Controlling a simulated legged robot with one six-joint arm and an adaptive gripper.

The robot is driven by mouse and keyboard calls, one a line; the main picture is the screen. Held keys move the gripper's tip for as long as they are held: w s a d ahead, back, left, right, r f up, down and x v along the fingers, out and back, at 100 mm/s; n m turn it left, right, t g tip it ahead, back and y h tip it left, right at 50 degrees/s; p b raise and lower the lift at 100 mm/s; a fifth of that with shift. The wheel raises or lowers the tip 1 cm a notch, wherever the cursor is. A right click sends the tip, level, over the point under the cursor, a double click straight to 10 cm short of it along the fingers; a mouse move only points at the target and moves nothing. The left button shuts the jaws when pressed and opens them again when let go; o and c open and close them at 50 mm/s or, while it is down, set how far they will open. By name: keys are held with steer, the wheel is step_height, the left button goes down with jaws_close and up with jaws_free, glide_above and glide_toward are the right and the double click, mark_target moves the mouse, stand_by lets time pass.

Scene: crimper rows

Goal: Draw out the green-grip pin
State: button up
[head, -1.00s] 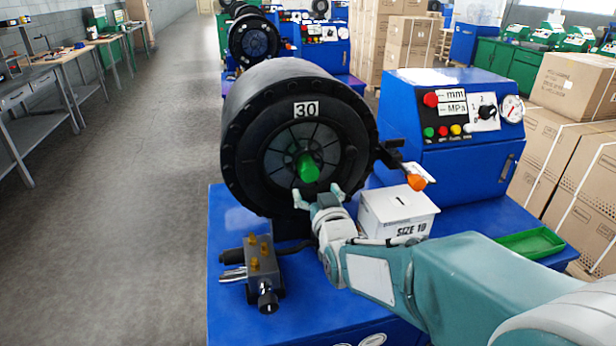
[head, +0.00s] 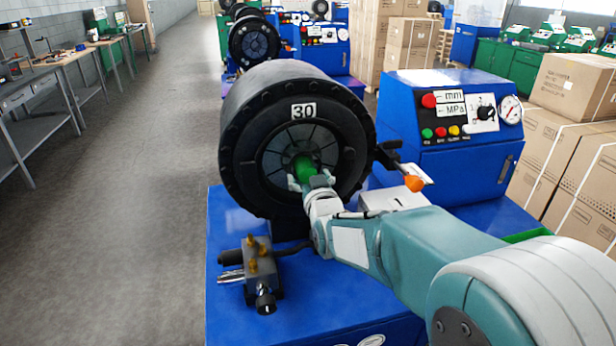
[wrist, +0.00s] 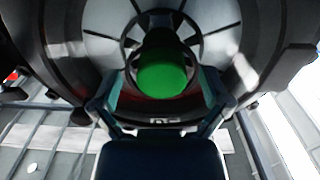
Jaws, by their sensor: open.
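The green-grip pin (head: 304,167) sticks out of the centre of the round black crimper head (head: 345,115) marked 30. In the wrist view the round green end of the pin (wrist: 163,80) faces me, inside a dark ring at the centre of grey segments. My gripper (head: 311,184) is open in front of the crimper's centre, with its fingers at either side of the grip's lower part. In the wrist view my gripper (wrist: 160,98) has one finger on each side of the green end, apart from it. The pin's inner part is hidden in the head.
An orange-tipped lever (head: 413,183) juts out right of the head. A white box (head: 395,198) stands behind my arm. A grey valve block with brass fittings (head: 260,268) sits at the front left of the blue base (head: 225,325). The blue control cabinet (head: 450,160) stands at right.

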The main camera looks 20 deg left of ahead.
steer(key=shift+a, duration=0.1)
steer(key=c, duration=1.3)
steer(key=shift+v, duration=6.6)
steer(key=shift+c, duration=0.2)
